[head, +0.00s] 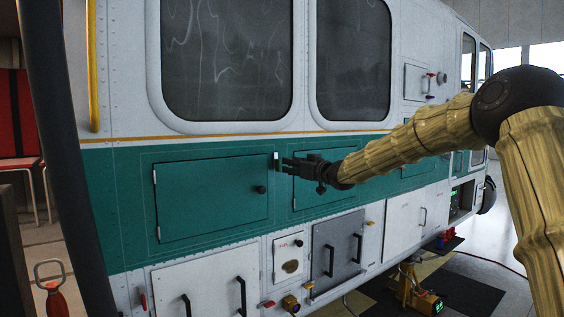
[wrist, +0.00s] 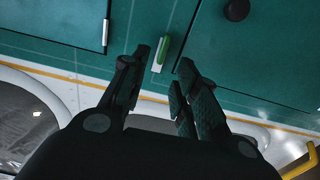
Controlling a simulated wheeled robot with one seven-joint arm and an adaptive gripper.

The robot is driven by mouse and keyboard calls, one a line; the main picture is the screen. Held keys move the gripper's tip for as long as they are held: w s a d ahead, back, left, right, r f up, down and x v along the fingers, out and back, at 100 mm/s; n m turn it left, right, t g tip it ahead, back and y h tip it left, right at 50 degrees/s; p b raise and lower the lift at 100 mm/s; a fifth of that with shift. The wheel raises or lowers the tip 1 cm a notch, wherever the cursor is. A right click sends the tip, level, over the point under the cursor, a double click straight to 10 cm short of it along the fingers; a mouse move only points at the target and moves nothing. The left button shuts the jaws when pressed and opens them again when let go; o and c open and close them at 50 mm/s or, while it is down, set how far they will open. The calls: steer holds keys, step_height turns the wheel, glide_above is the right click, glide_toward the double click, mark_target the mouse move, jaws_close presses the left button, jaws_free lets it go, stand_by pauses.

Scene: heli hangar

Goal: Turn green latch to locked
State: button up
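The green latch (wrist: 161,54) is a small pale bar with a green strip, set on the green panel of the helicopter's side. In the wrist view it lies slightly tilted in the gap between my fingertips. In the head view its pale end (head: 276,156) shows just left of my gripper (head: 284,165). My gripper (wrist: 164,60) is open, with one finger on each side of the latch. I see gaps between the latch and the fingers in the wrist view; whether the tips reach its depth I cannot tell.
A green hatch (head: 212,200) with a round black knob (head: 261,189) is left of my gripper. Another green hatch (head: 310,196) is partly behind it. White doors with black handles (head: 241,297) sit below. A yellow rail (head: 92,65) runs at the left.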

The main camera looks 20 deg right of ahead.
mark_target(277, 162)
steer(key=p+x, duration=0.2)
steer(key=x, duration=0.4)
steer(key=shift+w, duration=0.15)
steer(key=shift+c, duration=0.5)
steer(key=shift+a, duration=0.1)
jaws_close()
